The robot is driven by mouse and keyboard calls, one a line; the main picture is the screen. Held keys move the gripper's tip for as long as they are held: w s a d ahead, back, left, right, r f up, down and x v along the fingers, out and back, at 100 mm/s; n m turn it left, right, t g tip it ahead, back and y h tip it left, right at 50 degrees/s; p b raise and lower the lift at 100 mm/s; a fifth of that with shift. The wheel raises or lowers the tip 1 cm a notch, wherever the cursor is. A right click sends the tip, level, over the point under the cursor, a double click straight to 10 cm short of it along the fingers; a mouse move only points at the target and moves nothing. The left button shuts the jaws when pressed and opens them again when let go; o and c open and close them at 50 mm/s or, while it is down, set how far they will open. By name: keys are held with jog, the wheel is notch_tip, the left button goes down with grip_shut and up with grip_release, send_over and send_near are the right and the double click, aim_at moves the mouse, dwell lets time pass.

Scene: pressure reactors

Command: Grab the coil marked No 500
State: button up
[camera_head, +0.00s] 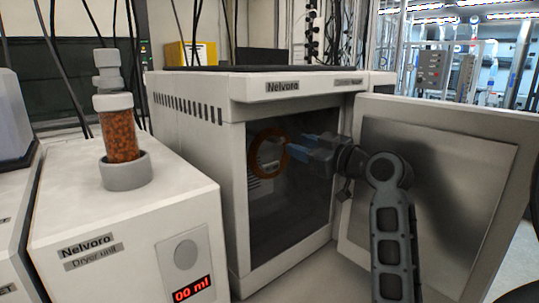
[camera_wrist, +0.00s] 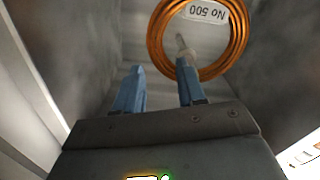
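The copper-orange coil (camera_head: 254,155) hangs inside the open oven-like cabinet (camera_head: 238,200). In the wrist view the coil (camera_wrist: 239,35) is at the top, right of centre, with an upside-down tag (camera_wrist: 207,12) reading "No 500". A pale peg (camera_wrist: 184,47) shows within the ring. My gripper (camera_head: 296,146) reaches into the cabinet at the coil's right side. In the wrist view its blue fingers (camera_wrist: 159,68) are apart with nothing between them. The right fingertip overlaps the coil's lower left edge; I cannot tell whether they touch. The left finger is clear of the ring.
The cabinet door (camera_head: 440,190) stands open on the right, close to my arm. A dryer unit (camera_head: 130,215) with a bead-filled column (camera_head: 121,135) stands to the left. The cabinet walls are close around the gripper.

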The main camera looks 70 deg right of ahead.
aim_at(286, 142)
jog(key=shift+f+p+x, duration=0.1)
jog(key=shift+p+x, duration=0.4)
jog(key=shift+x, duration=1.05)
jog(key=shift+f+p+x, duration=0.15)
jog(key=shift+p+x, duration=0.3)
jog(key=shift+x, duration=1.1)
jog(key=shift+s+d, duration=0.15)
grip_shut()
